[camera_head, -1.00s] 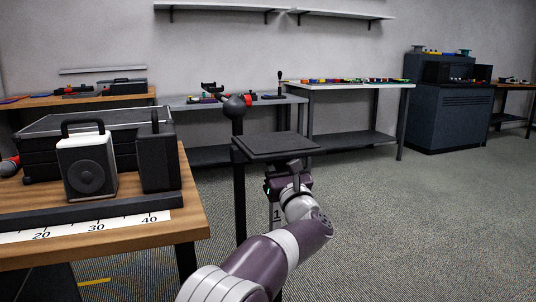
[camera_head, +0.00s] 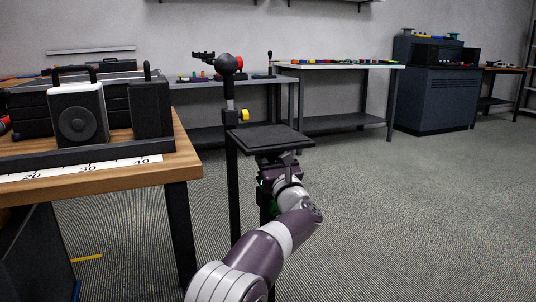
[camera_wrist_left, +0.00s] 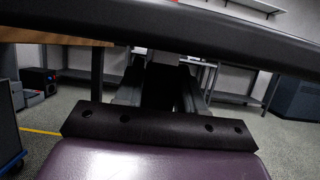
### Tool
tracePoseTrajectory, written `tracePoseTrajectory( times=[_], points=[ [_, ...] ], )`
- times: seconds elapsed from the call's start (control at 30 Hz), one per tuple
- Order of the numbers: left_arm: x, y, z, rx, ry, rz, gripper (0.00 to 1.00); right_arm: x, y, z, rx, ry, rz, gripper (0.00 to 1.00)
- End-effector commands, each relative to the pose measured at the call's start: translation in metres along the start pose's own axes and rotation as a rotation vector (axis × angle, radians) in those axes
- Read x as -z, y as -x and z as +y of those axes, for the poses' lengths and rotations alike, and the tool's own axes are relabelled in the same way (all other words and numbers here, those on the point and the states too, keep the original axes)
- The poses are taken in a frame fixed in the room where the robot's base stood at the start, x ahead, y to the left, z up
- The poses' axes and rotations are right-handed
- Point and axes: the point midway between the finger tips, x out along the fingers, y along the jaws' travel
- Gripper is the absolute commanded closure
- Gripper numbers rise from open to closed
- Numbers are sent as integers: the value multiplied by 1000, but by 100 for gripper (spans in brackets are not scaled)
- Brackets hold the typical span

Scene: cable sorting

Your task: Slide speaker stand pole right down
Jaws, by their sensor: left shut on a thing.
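A flat black square plate (camera_head: 270,138) sits beside the pole, well below the ball. A yellow knob (camera_head: 244,115) shows by the pole just above the plate. My left gripper (camera_head: 278,167) is under the plate's front edge, shut on a part of the stand that the plate and wrist mostly hide. In the left wrist view the plate's dark edge (camera_wrist_left: 170,30) crosses the top, and the fingers (camera_wrist_left: 160,80) close in shadow below it. My right gripper is out of view.
A wooden table (camera_head: 130,180) with a white ruler strip (camera_head: 90,169), a white-fronted speaker (camera_head: 80,115) and a black speaker (camera_head: 150,108) stands close on the left. Workbenches (camera_head: 335,68) and a dark cabinet (camera_head: 435,95) line the back. The floor at right is clear.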

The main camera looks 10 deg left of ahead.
Motion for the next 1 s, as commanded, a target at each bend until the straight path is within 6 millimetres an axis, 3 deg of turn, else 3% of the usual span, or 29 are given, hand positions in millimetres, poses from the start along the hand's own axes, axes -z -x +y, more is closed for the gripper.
tracePoseTrajectory(
  times=[0.03,0.1,0.43,0.57,0.8,1.0],
  points=[
    [9,3,-1,2,-7,13,55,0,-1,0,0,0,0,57],
    [8,3,-1,2,-7,12,40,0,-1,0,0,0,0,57],
    [3,8,-1,1,-3,8,40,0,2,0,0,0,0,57],
    [1,35,-2,6,-6,10,40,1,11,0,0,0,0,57],
    [0,99,-1,6,-6,10,40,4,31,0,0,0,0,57],
    [3,126,0,2,-5,9,40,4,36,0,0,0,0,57]
  ],
)
